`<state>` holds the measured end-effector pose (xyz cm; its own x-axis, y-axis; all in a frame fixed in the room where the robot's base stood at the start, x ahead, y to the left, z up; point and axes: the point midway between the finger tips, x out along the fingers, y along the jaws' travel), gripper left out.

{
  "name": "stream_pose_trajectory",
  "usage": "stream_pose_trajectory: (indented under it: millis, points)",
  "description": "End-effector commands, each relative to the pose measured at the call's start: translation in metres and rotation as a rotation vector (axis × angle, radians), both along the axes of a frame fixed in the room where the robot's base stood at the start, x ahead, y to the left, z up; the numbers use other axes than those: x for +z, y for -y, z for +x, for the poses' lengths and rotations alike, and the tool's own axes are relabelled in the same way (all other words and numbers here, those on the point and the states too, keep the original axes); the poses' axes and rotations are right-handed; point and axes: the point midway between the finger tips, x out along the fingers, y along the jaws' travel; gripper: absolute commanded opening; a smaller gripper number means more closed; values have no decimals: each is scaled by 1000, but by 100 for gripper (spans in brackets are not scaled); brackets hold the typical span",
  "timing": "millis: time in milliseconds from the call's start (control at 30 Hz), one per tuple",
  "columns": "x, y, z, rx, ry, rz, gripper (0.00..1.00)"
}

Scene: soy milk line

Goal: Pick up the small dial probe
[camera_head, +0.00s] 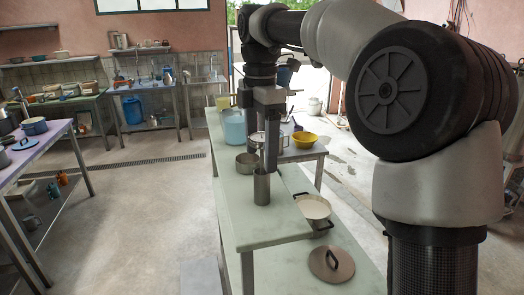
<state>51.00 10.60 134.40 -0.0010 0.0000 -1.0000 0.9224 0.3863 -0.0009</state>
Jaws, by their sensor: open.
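My gripper (269,166) points straight down over the near part of the pale green table (242,228). Its fingers are seen edge-on, so the gap between them is hard to see; I make out nothing held. A tall metal cup (262,188) stands upright directly below the fingertips, which overlap its rim in the picture. Whether the fingers are inside, behind or above the cup I cannot tell. I cannot make out the small dial probe; it may be hidden by my gripper or in the cup.
Behind the gripper stand a metal pot (247,163), a light blue container (235,128) and a yellow bowl (305,139). A pan (313,207) and a round lid (331,264) lie on a lower surface to the right. The near end of the green table is clear.

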Motion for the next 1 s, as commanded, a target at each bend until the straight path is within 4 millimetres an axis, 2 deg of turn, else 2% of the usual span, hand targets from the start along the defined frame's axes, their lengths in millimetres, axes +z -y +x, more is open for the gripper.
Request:
stream_pose_trajectory:
  millis: [167,400,500,767,1000]
  points:
    - [-11,1,0,-1,-1,0,67]
    - [-46,4,-1,-1,-2,-1,67]
    - [-55,4,-1,-1,-1,0,67]
    - [-58,4,0,-1,2,1,67]
    - [-58,4,0,-1,1,0,28]
